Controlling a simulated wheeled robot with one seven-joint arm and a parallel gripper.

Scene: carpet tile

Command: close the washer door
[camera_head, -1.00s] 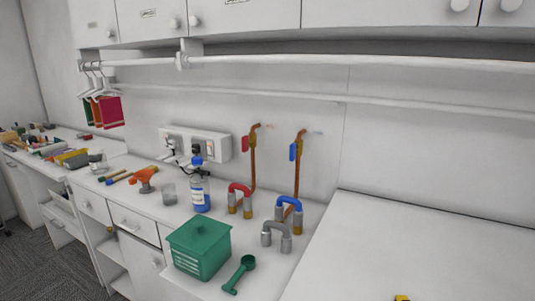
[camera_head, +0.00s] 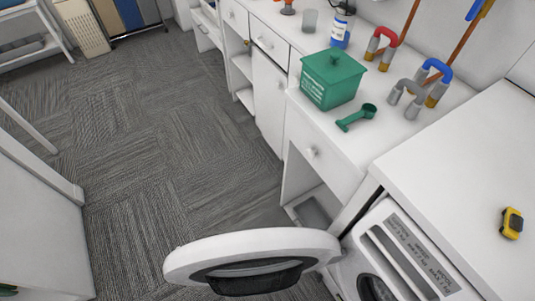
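The washer door (camera_head: 300,239) is a round white door with a dark glass middle. It stands open at the bottom centre of the head view, swung out to the left over the carpet. The washer (camera_head: 352,262) is white and stands at the bottom right, with a labelled front panel and part of its dark round opening in view. The lower part of the door and of the washer is cut off by the frame edge. My gripper is not in view.
A white counter (camera_head: 398,137) beside the washer holds a green box (camera_head: 330,82), a green scoop (camera_head: 356,117) and pipe fittings. A yellow item (camera_head: 511,223) lies on the white top above the washer. Grey carpet (camera_head: 170,140) is open floor at left. A white unit (camera_head: 38,225) stands at the left edge.

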